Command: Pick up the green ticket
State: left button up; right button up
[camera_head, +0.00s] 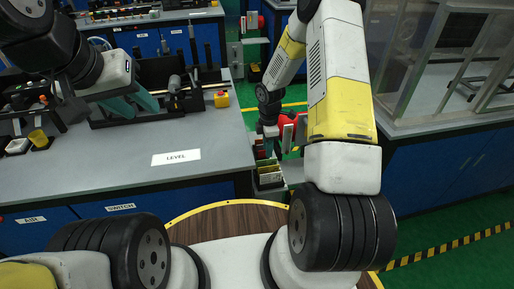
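No green ticket can be told for certain. A small dark holder (270,181) stands beyond the right end of the grey table, with thin upright yellowish-green and pale cards (268,169) in it, too small to tell apart. My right gripper (268,148) is low over this holder, pointing down, largely hidden by its own arm; its fingers and any contact with the cards are unclear. My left gripper (134,106) is above the grey table, near the black fixture, with its two teal fingers spread apart and nothing between them.
The grey table (90,165) has a white LEVEL label (176,157) and a clear front area. A framed glass enclosure (440,60) on a bench is at right.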

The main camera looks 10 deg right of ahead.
jog(key=f, duration=0.6)
jog(key=shift+s+a+f, duration=0.15)
jog(key=shift+s+f, duration=0.05)
jog(key=shift+f, duration=0.1)
grip_shut()
